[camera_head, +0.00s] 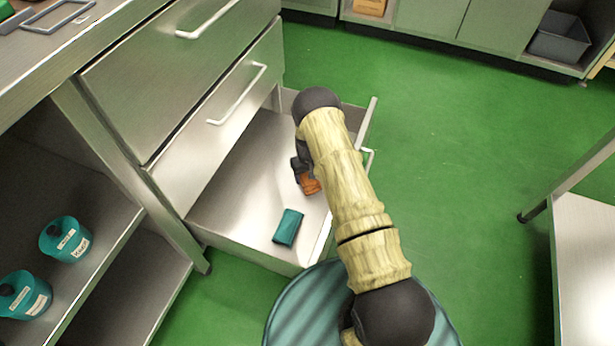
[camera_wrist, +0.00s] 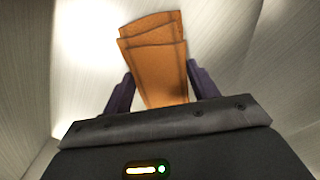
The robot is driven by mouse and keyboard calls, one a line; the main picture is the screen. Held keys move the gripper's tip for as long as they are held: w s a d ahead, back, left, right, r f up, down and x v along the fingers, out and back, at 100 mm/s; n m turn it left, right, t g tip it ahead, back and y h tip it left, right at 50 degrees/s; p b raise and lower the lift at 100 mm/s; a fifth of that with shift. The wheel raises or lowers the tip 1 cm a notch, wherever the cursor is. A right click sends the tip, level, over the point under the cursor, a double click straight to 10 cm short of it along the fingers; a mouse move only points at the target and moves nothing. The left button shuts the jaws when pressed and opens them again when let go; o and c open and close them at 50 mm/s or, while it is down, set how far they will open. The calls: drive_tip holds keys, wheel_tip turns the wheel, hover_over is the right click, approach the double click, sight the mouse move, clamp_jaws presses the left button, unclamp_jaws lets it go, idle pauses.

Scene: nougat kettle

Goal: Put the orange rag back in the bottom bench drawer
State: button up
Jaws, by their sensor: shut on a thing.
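The orange rag (camera_head: 309,184) shows beside my arm in the head view, over the open bottom bench drawer (camera_head: 240,185). In the wrist view the folded orange rag (camera_wrist: 155,60) is between the two dark fingers of my gripper (camera_wrist: 160,95). My gripper is shut on the rag. Grey drawer metal lies beyond it. I cannot tell whether the rag touches the drawer floor. In the head view my arm hides most of the gripper and part of the drawer's right side.
A teal folded cloth (camera_head: 288,227) lies in the drawer near its front corner. The drawers above (camera_head: 215,115) are shut. Teal labelled canisters (camera_head: 65,240) stand on the shelf at left. Green floor is clear to the right, up to a metal table (camera_head: 587,265).

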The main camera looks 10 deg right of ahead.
sight(307, 176)
drive_tip(key=shift+f, duration=0.1)
drive_tip(key=o, duration=0.9)
drive_tip(key=shift+o, duration=0.2)
wheel_tip(307, 176, up, 12)
drive_tip(key=p, duration=0.5)
drive_tip(key=shift+r+p, duration=0.2)
drive_tip(key=shift+p, duration=0.15)
